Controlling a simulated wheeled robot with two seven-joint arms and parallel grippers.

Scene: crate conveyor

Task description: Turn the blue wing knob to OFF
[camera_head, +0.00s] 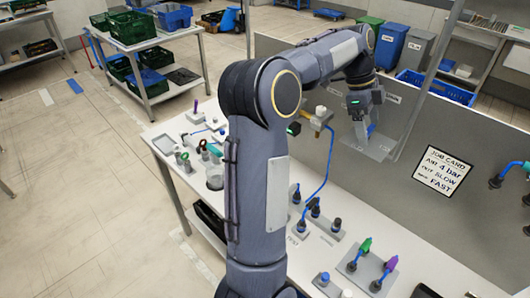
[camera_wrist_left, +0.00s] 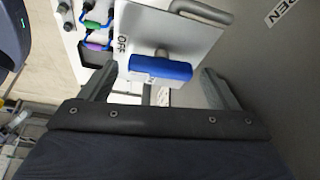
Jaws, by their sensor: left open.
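The blue wing knob (camera_wrist_left: 160,68) is in the left wrist view, on a light grey plate (camera_wrist_left: 185,28). Its wing lies roughly level across that view. The word OFF is printed on the plate beside the knob, at its upper left. My left gripper (camera_wrist_left: 158,72) is open, with one finger on each side of the knob and a visible gap at both ends of the wing. I cannot tell how deep the fingers reach. In the head view my left gripper (camera_head: 363,125) points down at the grey plate (camera_head: 380,150) by the panel. My right gripper is not in view.
A grey panel (camera_head: 330,185) stands behind the bench, with a job card (camera_head: 441,171) on it. A blue hose (camera_head: 327,165) runs down to fittings left of the plate. A grey handle (camera_wrist_left: 200,12) is beyond the blue knob.

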